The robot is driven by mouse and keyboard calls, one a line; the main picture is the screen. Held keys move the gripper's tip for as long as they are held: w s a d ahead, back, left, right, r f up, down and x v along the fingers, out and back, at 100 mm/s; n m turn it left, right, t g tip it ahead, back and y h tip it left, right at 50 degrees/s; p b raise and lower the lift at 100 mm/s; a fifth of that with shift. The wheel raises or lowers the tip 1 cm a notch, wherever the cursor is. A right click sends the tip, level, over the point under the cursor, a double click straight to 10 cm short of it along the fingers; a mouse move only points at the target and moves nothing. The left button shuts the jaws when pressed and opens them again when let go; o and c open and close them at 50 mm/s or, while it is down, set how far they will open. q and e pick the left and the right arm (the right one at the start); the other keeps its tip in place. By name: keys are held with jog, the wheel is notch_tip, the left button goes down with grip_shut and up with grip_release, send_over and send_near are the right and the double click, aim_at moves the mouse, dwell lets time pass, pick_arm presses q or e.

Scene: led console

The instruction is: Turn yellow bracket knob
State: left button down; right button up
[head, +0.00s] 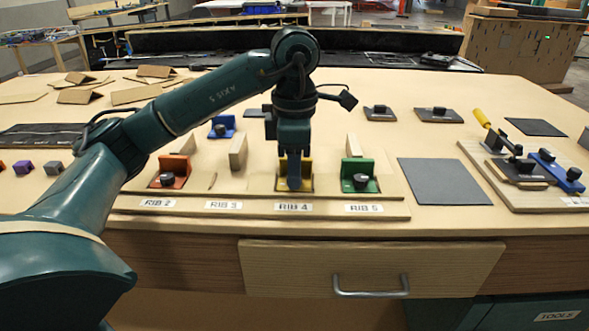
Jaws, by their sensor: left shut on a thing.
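The yellow bracket (306,167) stands on the wooden board above the label RIB 4. My left arm comes in from the left and reaches down over it. My left gripper (293,184) is at the front of the yellow bracket, pointing down, and is shut on the bracket's knob. The gripper hides the knob and much of the bracket's middle. My right gripper is not in view.
A red bracket (174,168) with a black knob stands to the left, and a green bracket (360,172) with a black knob to the right. A wooden block (239,152) stands between red and yellow. A dark grey mat (440,187) lies bare at right. A drawer (372,270) is below.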

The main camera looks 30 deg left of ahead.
pick_arm(q)
jog(key=m, duration=0.3)
jog(key=shift+w+r+m, duration=0.1)
jog(key=shift+r+m, duration=0.2)
jog(key=shift+m, duration=0.1)
jog(key=m, duration=0.4)
jog(key=shift+a+m, duration=0.1)
jog(key=shift+m, duration=0.3)
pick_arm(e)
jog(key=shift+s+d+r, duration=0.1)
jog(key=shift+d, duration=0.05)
pick_arm(q)
jog(key=shift+m, duration=0.4)
jog(key=c, duration=1.5)
grip_release()
jog(key=shift+c, duration=0.2)
jog(key=shift+o, duration=0.2)
jog(key=shift+f, duration=0.1)
notch_tip(320, 180, up, 13)
jog(key=p, duration=0.4)
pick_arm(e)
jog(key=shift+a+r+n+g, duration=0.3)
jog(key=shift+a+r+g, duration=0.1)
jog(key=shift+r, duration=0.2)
